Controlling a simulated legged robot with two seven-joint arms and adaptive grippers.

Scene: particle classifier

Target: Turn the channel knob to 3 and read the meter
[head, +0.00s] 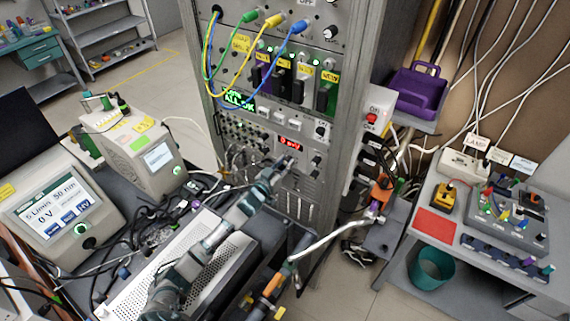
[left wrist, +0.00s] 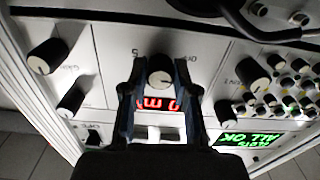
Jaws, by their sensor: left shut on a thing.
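My left gripper (head: 284,164) reaches the front of the tall grey rack in the head view. In the left wrist view, which is upside down, its two fingers (left wrist: 158,70) are closed on the sides of the channel knob (left wrist: 160,76). The knob is black with a pale face, and marks like "OFF" and "5" stand beside it. In the head view the gripper hides the knob. The red meter (head: 290,142) appears to read 0 mV. In the left wrist view the meter (left wrist: 157,104) is partly covered by the fingers. My right gripper is not seen.
Other knobs (left wrist: 47,56) sit close on both sides of the held knob. A green "ALL OK" display (head: 240,101) and plugged cables (head: 240,60) are above on the rack. A right-hand bench holds a red mat (head: 435,223); a teal bin (head: 430,268) stands below.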

